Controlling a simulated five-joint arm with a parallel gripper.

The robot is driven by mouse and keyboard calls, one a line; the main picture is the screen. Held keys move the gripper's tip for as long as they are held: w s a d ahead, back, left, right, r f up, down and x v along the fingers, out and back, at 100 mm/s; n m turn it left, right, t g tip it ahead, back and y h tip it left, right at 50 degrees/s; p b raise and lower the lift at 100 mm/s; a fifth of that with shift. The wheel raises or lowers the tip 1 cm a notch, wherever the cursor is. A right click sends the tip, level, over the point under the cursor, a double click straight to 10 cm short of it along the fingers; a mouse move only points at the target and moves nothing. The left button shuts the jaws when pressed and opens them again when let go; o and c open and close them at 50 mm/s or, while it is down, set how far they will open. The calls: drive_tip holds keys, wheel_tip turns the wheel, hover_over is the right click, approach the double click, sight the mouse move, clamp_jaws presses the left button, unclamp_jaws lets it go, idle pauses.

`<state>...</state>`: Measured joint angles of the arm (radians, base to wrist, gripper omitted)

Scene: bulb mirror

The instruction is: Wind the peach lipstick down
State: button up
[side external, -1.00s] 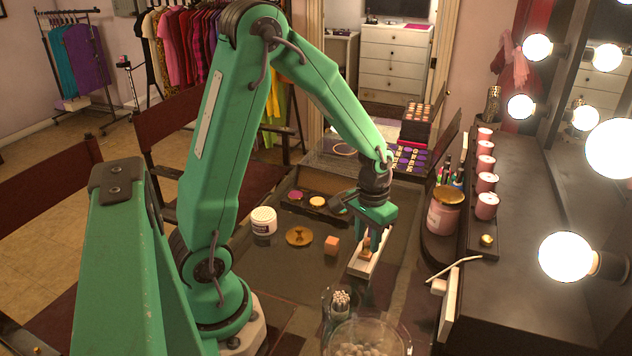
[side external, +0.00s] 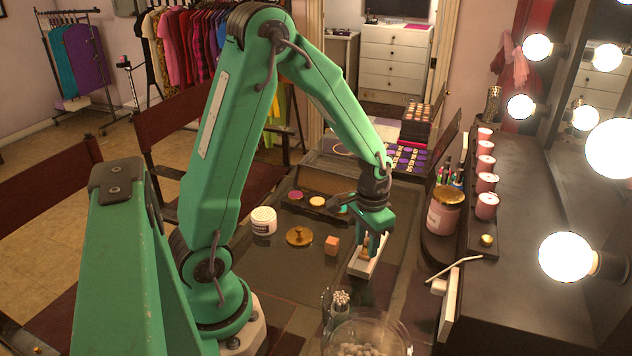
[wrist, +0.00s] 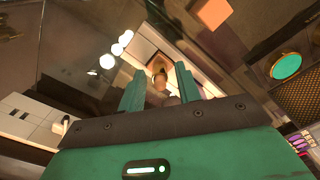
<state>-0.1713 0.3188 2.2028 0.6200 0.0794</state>
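The peach lipstick (wrist: 159,76) stands in a white tray (side external: 359,269), with a gold-brown, squarish base around its foot. In the side view the lipstick (side external: 366,252) is partly hidden by my fingers. My gripper (side external: 369,253) points down over the tray with a finger on either side of it. In the wrist view my gripper (wrist: 160,72) has its fingers apart, with a gap visible beside the lipstick, so it looks open around it. How far the peach stick extends is too small to tell.
A peach cube (side external: 332,245) lies just left of the tray, with a gold disc-shaped object (side external: 299,236) and a white jar (side external: 263,221) farther left. A cotton swab holder (side external: 340,302) and glass bowl (side external: 367,338) stand in front. A pink jar (side external: 445,214) stands right.

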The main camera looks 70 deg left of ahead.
drive_tip(key=shift+m, duration=0.7)
drive_tip(key=shift+m, duration=0.4)
drive_tip(key=shift+m, duration=1.4)
drive_tip(key=c, duration=0.7)
drive_tip(key=shift+n, duration=0.3)
